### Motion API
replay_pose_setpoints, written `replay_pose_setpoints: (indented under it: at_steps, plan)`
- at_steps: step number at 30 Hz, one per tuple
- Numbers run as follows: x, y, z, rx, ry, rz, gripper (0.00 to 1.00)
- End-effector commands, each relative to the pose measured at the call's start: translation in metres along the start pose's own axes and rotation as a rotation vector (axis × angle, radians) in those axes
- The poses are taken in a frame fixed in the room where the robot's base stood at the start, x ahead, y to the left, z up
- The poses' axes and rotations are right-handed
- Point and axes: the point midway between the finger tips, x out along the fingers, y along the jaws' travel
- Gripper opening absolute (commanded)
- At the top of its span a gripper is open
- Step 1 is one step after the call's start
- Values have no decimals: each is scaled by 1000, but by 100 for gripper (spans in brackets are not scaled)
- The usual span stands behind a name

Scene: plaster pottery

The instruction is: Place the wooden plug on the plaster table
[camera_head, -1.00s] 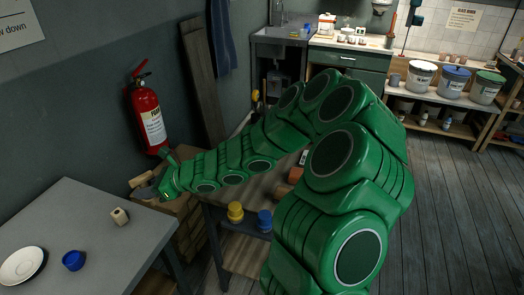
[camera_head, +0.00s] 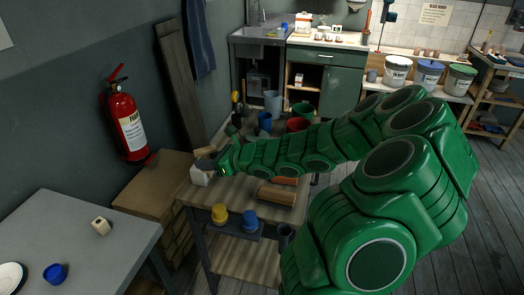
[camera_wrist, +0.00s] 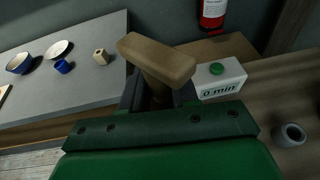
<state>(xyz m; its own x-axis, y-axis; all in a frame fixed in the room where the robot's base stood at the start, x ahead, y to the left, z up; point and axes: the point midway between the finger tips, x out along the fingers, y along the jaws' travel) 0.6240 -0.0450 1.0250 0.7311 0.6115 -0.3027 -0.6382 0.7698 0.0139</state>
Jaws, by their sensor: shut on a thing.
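My gripper (camera_wrist: 158,98) is shut on a T-shaped wooden piece, which I take to be the wooden plug (camera_wrist: 158,62). Its thick crossbar is above the fingers and its stem is between them. In the head view the wooden plug (camera_head: 203,152) is small at the end of my green arm. My gripper (camera_head: 208,164) is above the back left corner of a wooden-topped workbench (camera_head: 228,190), close to a white timer box. A grey-topped table (camera_head: 75,240) stands at the left. I cannot tell which of the two is the plaster table.
The white timer box (camera_wrist: 222,78) reads "0 min". A small grey cup (camera_wrist: 290,135) stands on the workbench. The grey table holds a tan block (camera_head: 101,226), a blue cup (camera_head: 56,273) and a plate (camera_head: 10,277), with bare room between. A fire extinguisher (camera_head: 127,125) hangs on the wall.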

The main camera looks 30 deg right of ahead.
Motion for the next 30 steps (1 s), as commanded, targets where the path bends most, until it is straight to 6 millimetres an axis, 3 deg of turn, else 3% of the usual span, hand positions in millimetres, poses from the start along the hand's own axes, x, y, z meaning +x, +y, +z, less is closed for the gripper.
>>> replay_pose_setpoints:
  at_steps: [9, 18, 24, 30]
  plan:
    - [-61, -47, -12, 35, -17, -128, 0]
    - [-115, -78, -22, 61, -29, -233, 0]
    - [-135, -87, -26, 70, -35, -271, 0]
    - [-136, -96, -29, 71, -36, -281, 0]
